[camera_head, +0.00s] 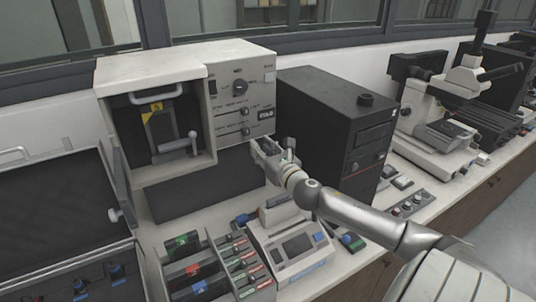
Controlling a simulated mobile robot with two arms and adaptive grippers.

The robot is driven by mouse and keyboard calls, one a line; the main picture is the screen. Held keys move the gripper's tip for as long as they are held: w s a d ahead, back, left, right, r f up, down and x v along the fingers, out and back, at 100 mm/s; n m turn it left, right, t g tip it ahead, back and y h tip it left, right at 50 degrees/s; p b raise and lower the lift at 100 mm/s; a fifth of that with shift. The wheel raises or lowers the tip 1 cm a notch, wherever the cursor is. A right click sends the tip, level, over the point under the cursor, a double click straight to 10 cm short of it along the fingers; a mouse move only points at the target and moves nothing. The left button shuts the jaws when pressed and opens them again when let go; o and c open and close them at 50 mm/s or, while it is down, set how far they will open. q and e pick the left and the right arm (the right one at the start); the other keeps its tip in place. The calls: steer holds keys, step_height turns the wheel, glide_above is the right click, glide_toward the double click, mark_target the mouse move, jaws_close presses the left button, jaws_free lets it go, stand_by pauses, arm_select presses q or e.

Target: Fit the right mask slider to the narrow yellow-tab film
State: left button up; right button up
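The white-topped press (165,64) stands at the back left with its front bay open. Inside the bay is a dark grey plate with a yellow tab (153,112) at its top and a pale lever (178,144) in front of it. Several slim pieces with coloured end labels (246,266) stand in a rack at the front; I cannot tell which is the matching mask slider. My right gripper (270,147) is open and appears empty, near the lower right corner of the press's control panel (239,92). My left gripper is not in view.
A dark tray with red, green and blue-tabbed pieces (188,268) sits left of a small white device (292,247). A black tower unit (318,118) stands close behind my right gripper. An open dark case (62,212) is at the left, and a microscope-like instrument (437,112) at the right.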

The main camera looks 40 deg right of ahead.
steer(key=shift+v, duration=1.65)
